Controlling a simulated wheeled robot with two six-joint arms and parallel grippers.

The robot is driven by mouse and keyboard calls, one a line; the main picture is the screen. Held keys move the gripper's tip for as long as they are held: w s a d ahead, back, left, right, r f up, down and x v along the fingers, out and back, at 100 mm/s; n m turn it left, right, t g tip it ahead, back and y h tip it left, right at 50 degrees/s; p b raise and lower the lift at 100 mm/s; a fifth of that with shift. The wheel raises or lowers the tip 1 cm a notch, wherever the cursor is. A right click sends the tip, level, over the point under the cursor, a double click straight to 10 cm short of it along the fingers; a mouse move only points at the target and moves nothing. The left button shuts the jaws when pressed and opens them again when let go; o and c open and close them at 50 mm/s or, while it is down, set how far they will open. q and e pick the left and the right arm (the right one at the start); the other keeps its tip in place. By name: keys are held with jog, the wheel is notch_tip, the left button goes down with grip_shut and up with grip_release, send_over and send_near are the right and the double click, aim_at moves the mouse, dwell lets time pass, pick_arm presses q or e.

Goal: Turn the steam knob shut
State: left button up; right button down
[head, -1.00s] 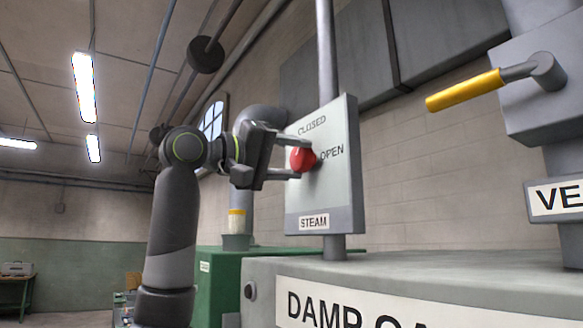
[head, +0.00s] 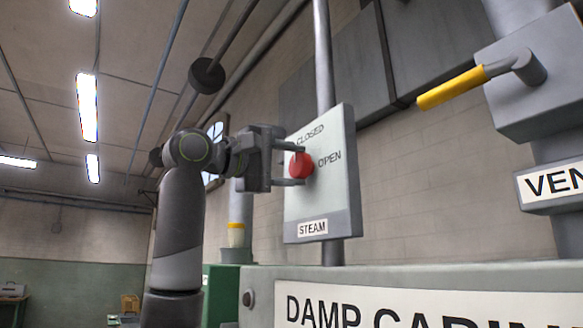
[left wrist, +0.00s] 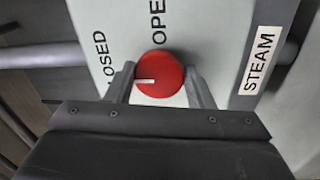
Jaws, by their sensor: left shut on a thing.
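The red round steam knob (head: 301,165) sits on a pale upright panel (head: 336,200) marked CLOSED above it, OPEN to its right and STEAM below. My left gripper (head: 300,166) reaches in from the left, one finger above and one below the knob, shut on it. In the left wrist view the knob (left wrist: 163,68) sits between the two fingers. Its white mark points left there, toward the CLOSED side and away from OPEN. The wrist view cuts off part of the CLOSED and OPEN words. My right gripper is not in view.
A yellow-handled lever (head: 452,89) sticks out from a grey housing at the upper right. A damp cabinet (head: 262,285) stands below the panel. A vertical pipe (head: 323,60) runs behind the panel. The space between panel and lever is free.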

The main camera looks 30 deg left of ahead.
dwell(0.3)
pick_arm(q)
jog(key=o, duration=1)
jog(key=shift+s+a+f, duration=0.1)
jog(key=shift+s+a, duration=0.05)
jog(key=shift+s, duration=0.15)
jog(key=b+v, duration=0.5)
jog(key=v, duration=1.1)
jog(key=shift+s+a+b, duration=0.2)
jog(key=shift+s+b, duration=0.1)
